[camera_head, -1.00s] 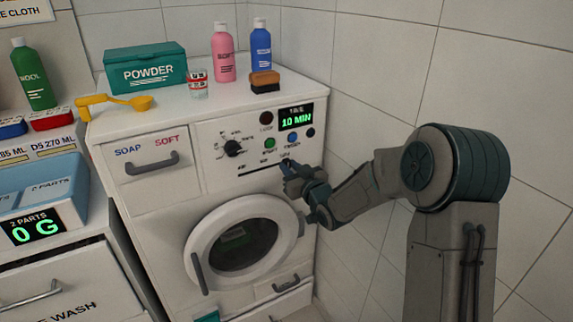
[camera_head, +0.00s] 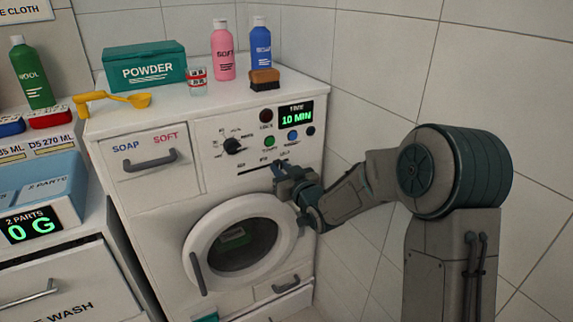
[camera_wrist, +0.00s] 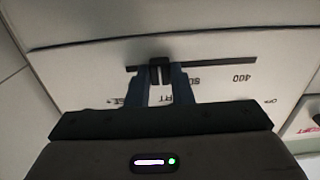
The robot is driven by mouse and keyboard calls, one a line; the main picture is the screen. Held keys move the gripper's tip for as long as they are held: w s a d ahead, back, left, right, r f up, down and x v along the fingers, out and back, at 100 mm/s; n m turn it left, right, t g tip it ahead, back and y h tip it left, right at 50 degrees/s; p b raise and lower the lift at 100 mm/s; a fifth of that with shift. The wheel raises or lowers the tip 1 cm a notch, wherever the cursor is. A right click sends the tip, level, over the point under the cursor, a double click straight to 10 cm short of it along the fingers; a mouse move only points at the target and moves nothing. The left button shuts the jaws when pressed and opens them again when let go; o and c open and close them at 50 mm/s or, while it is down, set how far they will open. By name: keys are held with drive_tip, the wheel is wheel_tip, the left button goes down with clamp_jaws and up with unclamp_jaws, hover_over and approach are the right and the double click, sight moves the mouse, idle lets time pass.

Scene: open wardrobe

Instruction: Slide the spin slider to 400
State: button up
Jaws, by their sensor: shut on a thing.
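The spin slider is a small dark knob (camera_wrist: 160,70) on a thin dark slot (camera_head: 255,169) in the washing machine's control panel. My gripper (camera_head: 282,168) is at the right part of this slot, its fingers covering the knob. In the wrist view my gripper (camera_wrist: 161,76) has its blue fingers closed on both sides of the knob. The labels are upside down there. The "400" label (camera_wrist: 243,78) is near the slot's right end, well apart from the knob. A blurred label (camera_wrist: 195,82) lies between them.
The round door (camera_head: 240,240) below the panel is closed, close under my gripper. A dial (camera_head: 232,146), several round buttons and a display (camera_head: 296,115) reading 10 MIN are above the slot. The tiled wall (camera_head: 400,90) is at the right.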

sight(242, 173)
drive_tip(key=shift+s+a+b, duration=0.55)
drive_tip(key=shift+a, duration=0.25)
drive_tip(key=shift+s+a+b, duration=0.5)
drive_tip(key=shift+s+a, duration=0.05)
drive_tip(key=shift+a, duration=0.3)
drive_tip(key=shift+s+a+b, duration=0.55)
drive_tip(key=shift+a, duration=0.25)
drive_tip(key=shift+s+a, duration=0.15)
drive_tip(key=shift+a, duration=0.05)
drive_tip(key=shift+s+a+b, duration=0.4)
drive_tip(key=shift+a+b, duration=0.05)
drive_tip(key=shift+a, duration=0.15)
drive_tip(key=shift+s+a+b, duration=0.35)
drive_tip(key=shift+a+b, duration=0.1)
drive_tip(key=shift+a, duration=0.1)
drive_tip(key=shift+s+a, duration=0.15)
drive_tip(key=shift+s+a+b, duration=0.2)
drive_tip(key=shift+a+b, duration=0.1)
drive_tip(key=o, duration=0.8)
drive_tip(key=shift+o, duration=0.2)
